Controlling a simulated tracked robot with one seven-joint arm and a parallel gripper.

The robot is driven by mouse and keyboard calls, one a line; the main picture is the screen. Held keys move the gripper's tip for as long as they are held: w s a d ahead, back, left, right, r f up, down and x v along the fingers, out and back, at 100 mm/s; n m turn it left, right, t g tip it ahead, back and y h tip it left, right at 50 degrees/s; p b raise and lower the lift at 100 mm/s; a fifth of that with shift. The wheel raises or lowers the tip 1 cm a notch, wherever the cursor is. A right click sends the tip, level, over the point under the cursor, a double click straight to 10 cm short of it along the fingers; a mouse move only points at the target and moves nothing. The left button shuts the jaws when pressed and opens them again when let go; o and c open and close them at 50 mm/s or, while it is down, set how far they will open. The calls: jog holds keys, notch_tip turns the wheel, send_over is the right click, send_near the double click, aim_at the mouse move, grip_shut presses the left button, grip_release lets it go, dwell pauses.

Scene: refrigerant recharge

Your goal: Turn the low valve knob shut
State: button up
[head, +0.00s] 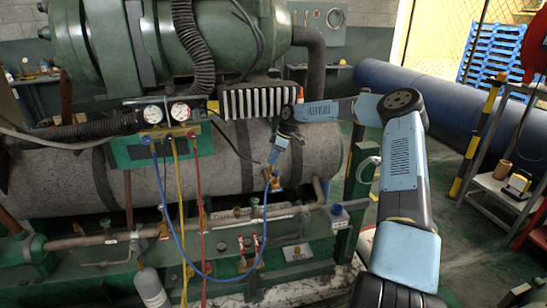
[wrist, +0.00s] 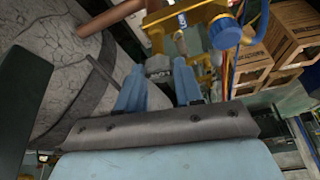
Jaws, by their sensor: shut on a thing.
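My gripper (head: 275,172) is at the brass low valve (head: 275,186), low in front of the large grey tank. In the wrist view its two blue fingers (wrist: 158,88) are shut on a small grey piece, which I take to be the low valve knob (wrist: 158,69); the fingers hide much of it. How far the knob is turned cannot be told.
A blue hose (head: 205,268) hangs in a loop from the gauge manifold (head: 165,112) to the valve. Red and yellow hoses hang beside it. A pipe (head: 318,190) stands close right of my gripper. Wooden crates (wrist: 292,30) show at right in the wrist view.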

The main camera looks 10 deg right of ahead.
jog(key=shift+c, duration=0.5)
jog(key=shift+m, duration=0.3)
jog(key=shift+r+m+t, duration=0.1)
jog(key=shift+m+t, duration=0.4)
jog(key=shift+m, duration=0.5)
jog(key=m+t, duration=0.1)
jog(key=m, duration=0.1)
jog(key=m+h, duration=0.1)
jog(key=m, duration=0.2)
jog(key=shift+s+a+t+h, duration=0.2)
jog(key=shift+t+h, duration=0.1)
jog(key=shift+t, duration=0.1)
jog(key=m+h, duration=0.1)
jog(key=m, duration=0.2)
jog(key=shift+a+m+t, duration=0.15)
jog(key=shift+m+t, duration=0.15)
jog(key=shift+m, duration=0.1)
jog(key=shift+a+m+h, duration=0.1)
jog(key=shift+m+h, duration=0.8)
jog(key=shift+m, duration=1.1)
